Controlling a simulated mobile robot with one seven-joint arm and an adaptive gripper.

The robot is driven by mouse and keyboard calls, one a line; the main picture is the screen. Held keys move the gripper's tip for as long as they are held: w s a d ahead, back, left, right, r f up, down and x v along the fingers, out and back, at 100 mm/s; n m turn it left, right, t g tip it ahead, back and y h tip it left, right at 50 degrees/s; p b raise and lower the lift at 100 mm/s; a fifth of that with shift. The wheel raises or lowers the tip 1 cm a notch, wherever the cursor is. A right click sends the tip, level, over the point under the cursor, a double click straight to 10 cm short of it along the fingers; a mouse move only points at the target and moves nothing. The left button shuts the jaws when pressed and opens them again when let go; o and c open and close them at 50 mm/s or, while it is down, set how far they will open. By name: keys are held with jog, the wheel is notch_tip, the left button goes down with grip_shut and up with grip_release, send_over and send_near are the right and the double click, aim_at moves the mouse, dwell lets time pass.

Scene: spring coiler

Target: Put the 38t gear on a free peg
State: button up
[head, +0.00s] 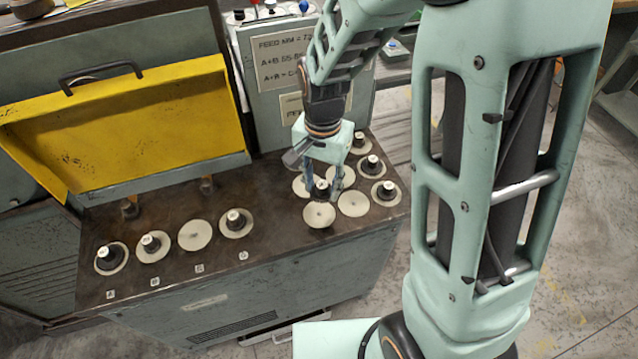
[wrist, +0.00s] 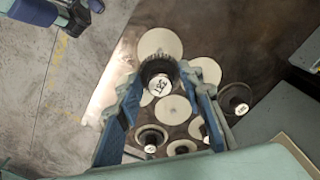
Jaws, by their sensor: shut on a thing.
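My gripper (head: 322,188) is over the right part of the brown machine top (head: 272,222). Its fingers are shut on a small dark gear with a white hub (head: 321,184). In the wrist view the gear (wrist: 158,80) sits between the blue-green fingertips (wrist: 160,92); its hub carries a label that looks like 38T, though I cannot read it surely. Whether the gear touches the disc below is unclear. At the left front is a lettered row: gears stand at A (head: 109,257), B (head: 151,244) and D (head: 236,221). Place C (head: 195,235) shows a bare cream disc.
Several bare cream discs, including a front one (head: 319,215) and one to its right (head: 354,203), lie around my gripper. Other gears stand at right (head: 385,190). A yellow open cover (head: 130,130) stands behind.

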jog(key=shift+s+a+f+m, duration=0.1)
jog(key=shift+s+a+m, duration=0.25)
jog(key=shift+s, duration=0.1)
jog(key=shift+w+f+b, duration=0.1)
jog(key=shift+f+b, duration=2.3)
jog(key=shift+f, duration=0.65)
jog(key=shift+f+b, duration=0.45)
jog(key=shift+f, duration=0.1)
jog(key=o, duration=1.5)
jog(key=shift+c, duration=0.2)
notch_tip(320, 180, up, 12)
jog(key=shift+r, duration=0.15)
notch_tip(320, 180, up, 13)
jog(key=p, duration=1.1)
send_over(319, 212)
